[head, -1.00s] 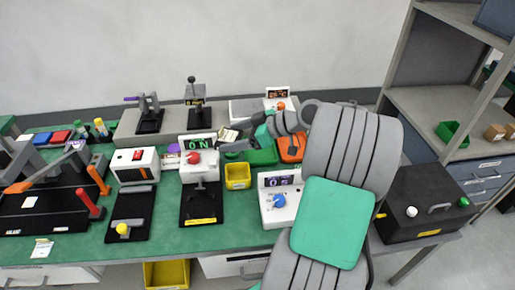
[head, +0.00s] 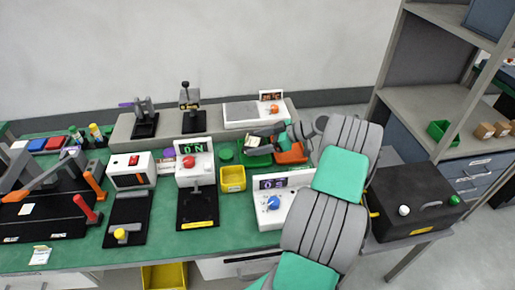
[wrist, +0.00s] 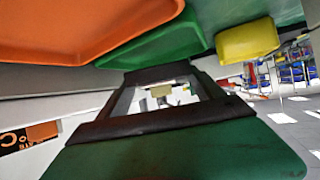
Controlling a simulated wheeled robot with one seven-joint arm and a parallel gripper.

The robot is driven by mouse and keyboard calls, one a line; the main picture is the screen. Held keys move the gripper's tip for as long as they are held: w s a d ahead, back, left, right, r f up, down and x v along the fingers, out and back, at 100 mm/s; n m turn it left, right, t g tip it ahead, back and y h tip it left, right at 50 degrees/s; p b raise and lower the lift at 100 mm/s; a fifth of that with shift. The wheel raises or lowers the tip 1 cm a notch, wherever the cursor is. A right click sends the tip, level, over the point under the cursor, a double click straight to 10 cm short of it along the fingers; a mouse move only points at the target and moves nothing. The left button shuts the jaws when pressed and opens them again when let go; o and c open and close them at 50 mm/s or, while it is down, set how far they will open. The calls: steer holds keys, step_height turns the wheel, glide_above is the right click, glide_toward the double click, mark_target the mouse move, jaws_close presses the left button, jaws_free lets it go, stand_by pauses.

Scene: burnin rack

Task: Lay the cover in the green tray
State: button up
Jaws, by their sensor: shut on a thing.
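In the head view my gripper (head: 271,136) is shut on the cover (head: 254,141), a small pale piece with dark edges. The cover is held raised over the back part of the green tray (head: 257,160), and the arm hides some of that area. I cannot tell the gap between cover and tray. In the wrist view, which is turned over, the green tray (wrist: 165,45) lies just beyond my gripper (wrist: 160,75). The cover cannot be made out clearly there.
An orange tray (head: 291,153) sits right of the green tray, and a yellow bin (head: 232,179) stands in front to the left. A white box with a blue knob (head: 283,205) stands in front. A white device with an orange display (head: 254,113) is behind.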

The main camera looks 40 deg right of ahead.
steer(key=shift+f, duration=1.5)
steer(key=shift+f, duration=0.1)
steer(key=shift+f, duration=0.15)
steer(key=o, duration=1.1)
